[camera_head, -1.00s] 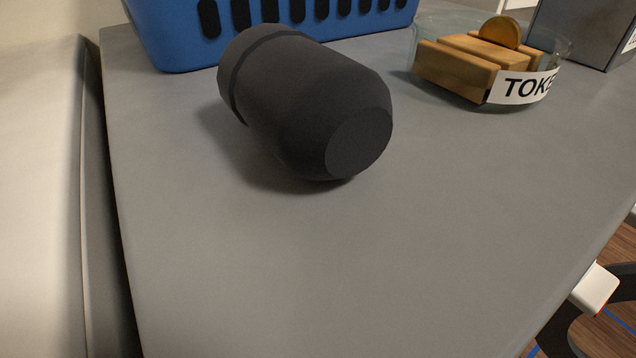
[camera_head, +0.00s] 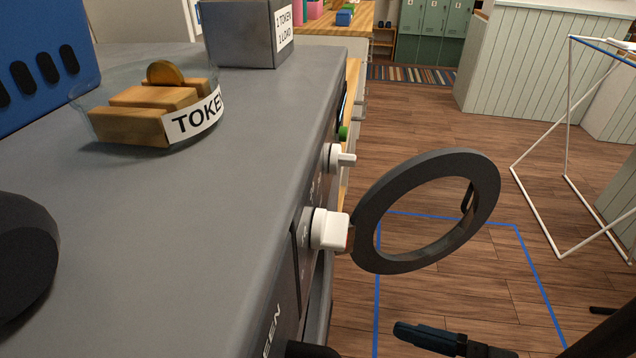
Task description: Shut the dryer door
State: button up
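The dryer door (camera_head: 366,222) is a dark grey ring with an open middle. It stands open, sticking out to the right from the front of the grey machine (camera_head: 270,130), with a small dark handle (camera_head: 467,197) on its far side. What looks like part of my gripper (camera_head: 428,338), a dark blue-black finger, shows at the bottom edge, below the door and apart from it. The rest of the gripper is out of frame, so its opening cannot be judged.
White knobs (camera_head: 329,230) stick out of the machine's front near the hinge side. On top are a token dish (camera_head: 150,110), a grey box (camera_head: 245,32), a blue basket (camera_head: 35,60) and a dark rounded object (camera_head: 22,255). A white-framed rack (camera_head: 540,200) stands right; wooden floor (camera_head: 440,115) lies open between.

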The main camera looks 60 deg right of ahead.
aim_at(484, 177)
jog(key=l+u, duration=0.35)
jog(key=k+l+u, duration=0.15)
jog(key=l+u, duration=0.15)
jog(key=k+l+u, duration=0.15)
jog(key=l+u, duration=0.2)
jog(key=k+l+u, duration=0.15)
jog(key=l+u, duration=0.2)
jog(key=u, duration=0.15)
jog(key=k+l+u, duration=0.2)
jog(key=u, duration=0.3)
jog(key=k+l+u, duration=0.25)
jog(key=u, duration=0.25)
jog(key=k+u, duration=0.3)
jog(key=u, duration=0.15)
jog(key=k+l+u, duration=0.25)
jog(key=k+u, duration=0.2)
jog(key=k, duration=0.3)
jog(key=k+u, duration=0.45)
jog(key=k, duration=0.3)
jog(key=k+z, duration=0.25)
jog(key=k, duration=0.3)
jog(key=k+l+z, duration=0.25)
jog(key=k, duration=0.3)
jog(key=k+z, duration=0.55)
jog(key=z, duration=0.2)
jog(key=k+j, duration=0.05)
